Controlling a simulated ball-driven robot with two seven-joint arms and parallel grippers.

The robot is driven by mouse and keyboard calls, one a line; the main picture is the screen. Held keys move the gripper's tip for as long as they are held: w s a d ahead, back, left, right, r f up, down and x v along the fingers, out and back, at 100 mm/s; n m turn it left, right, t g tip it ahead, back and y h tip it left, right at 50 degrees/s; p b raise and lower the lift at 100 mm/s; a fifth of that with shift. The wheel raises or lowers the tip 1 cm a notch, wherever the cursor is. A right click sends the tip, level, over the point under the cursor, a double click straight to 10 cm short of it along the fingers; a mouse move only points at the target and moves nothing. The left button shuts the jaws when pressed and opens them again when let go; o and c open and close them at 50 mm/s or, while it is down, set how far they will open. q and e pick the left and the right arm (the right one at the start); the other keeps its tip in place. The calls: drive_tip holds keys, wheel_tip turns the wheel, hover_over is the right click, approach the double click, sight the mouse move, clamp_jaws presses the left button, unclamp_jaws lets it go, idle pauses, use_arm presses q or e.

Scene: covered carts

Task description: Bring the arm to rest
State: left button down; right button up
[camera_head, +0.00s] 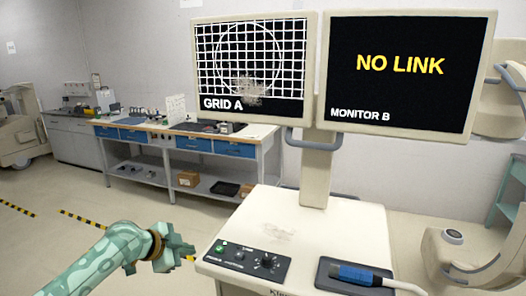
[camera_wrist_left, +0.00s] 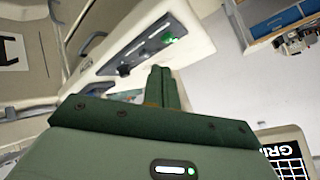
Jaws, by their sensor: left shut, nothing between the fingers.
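My left gripper (camera_head: 186,254) is at the lower left of the head view, at the end of my pale green arm. It is shut and empty. It is in front of the left side of the cream cart (camera_head: 330,225), near the black control panel (camera_head: 247,262), and appears apart from both. In the left wrist view its green fingers (camera_wrist_left: 163,85) are together, with the cart's control panel (camera_wrist_left: 145,50) beyond them. My right gripper is not in view.
The cart carries two monitors, GRID A (camera_head: 252,65) and NO LINK (camera_head: 402,70). A blue-handled probe (camera_head: 355,274) lies in a dark tray at the cart's front right. A workbench (camera_head: 190,145) with blue drawers stands behind. The floor (camera_head: 60,195) at left is clear, with striped tape.

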use_arm(q)
drive_tip(key=w+a+f+n+t+y, duration=0.3)
drive_tip(key=a+f+n, duration=0.3)
drive_tip(key=a+f, duration=0.2)
drive_tip(key=s+a+f+n+g+y, duration=0.1)
drive_tip(key=s+f, duration=0.4)
drive_tip(key=f, duration=0.2)
drive_tip(key=s+a+f+n+y, duration=0.15)
drive_tip(key=s+f, duration=0.25)
drive_tip(key=f, duration=0.4)
drive_tip(key=s+a+f+n+g, duration=0.1)
drive_tip(key=s+f+n, duration=0.1)
drive_tip(key=s+f, duration=0.4)
drive_tip(key=s+d+f+g, duration=0.1)
drive_tip(key=s+f+g, duration=0.1)
drive_tip(key=s+f, duration=0.85)
drive_tip(key=s+d+f+g, duration=0.1)
drive_tip(key=s+f+g, duration=0.1)
drive_tip(key=s+f, duration=0.8)
drive_tip(key=s+d+f+g, duration=0.1)
drive_tip(key=s+d+g, duration=0.1)
drive_tip(key=s, duration=1.2)
drive_tip(key=s+d+g, duration=0.2)
drive_tip(key=s, duration=1.3)
drive_tip(key=shift+d+f+n+b, duration=0.15)
drive_tip(key=shift+f+n+b, duration=0.25)
drive_tip(key=shift+n, duration=0.05)
